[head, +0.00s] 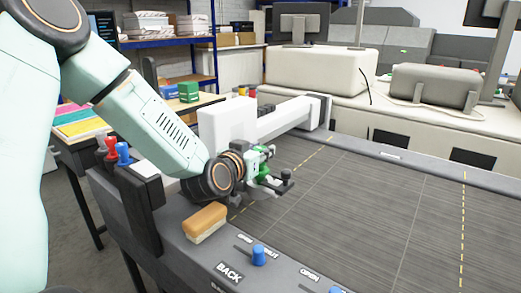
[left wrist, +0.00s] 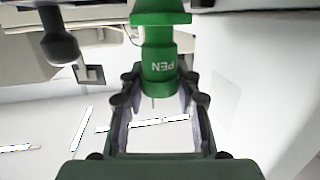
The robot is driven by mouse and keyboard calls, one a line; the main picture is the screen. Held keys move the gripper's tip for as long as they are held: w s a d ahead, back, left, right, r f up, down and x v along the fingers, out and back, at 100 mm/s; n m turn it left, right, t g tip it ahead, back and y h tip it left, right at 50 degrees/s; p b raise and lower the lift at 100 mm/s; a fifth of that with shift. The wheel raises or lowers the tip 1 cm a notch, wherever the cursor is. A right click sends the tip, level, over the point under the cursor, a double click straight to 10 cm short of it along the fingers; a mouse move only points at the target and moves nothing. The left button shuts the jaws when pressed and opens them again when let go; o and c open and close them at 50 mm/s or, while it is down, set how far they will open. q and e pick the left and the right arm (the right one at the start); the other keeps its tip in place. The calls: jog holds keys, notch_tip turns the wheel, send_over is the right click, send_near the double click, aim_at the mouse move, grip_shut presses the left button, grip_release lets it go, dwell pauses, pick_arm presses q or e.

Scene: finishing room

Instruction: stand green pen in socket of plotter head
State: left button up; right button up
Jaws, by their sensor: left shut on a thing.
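The green pen (left wrist: 159,62), with "PEN" printed upside down in the view, is between the fingers of my left gripper (left wrist: 160,95) in the left wrist view. In the head view the left gripper (head: 264,178) is shut on it, and only bits of green show between the dark fingers. The gripper is in front of the white plotter carriage (head: 226,120) and its white arm (head: 285,118). A dark round knob (left wrist: 58,38) and small bracket (left wrist: 90,74) are beside the pen in the wrist view. The socket cannot be made out. My right gripper is not in view.
A dark rack with a red pen (head: 111,147) and a blue pen (head: 123,153) stands at the left corner. A wooden-backed brush (head: 206,222) and a blue knob (head: 258,255) are on the front rail. The plotter bed (head: 370,205) to the right is clear.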

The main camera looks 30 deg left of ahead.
pick_arm(q)
jog(key=shift+f+b, duration=0.65)
jog(key=shift+f, duration=0.4)
jog(key=o, duration=1.2)
jog(key=shift+o, duration=0.2)
jog(key=a+v, duration=0.1)
jog(key=v, duration=0.6)
jog(key=shift+s+d, duration=0.25)
jog(key=shift+d, duration=0.25)
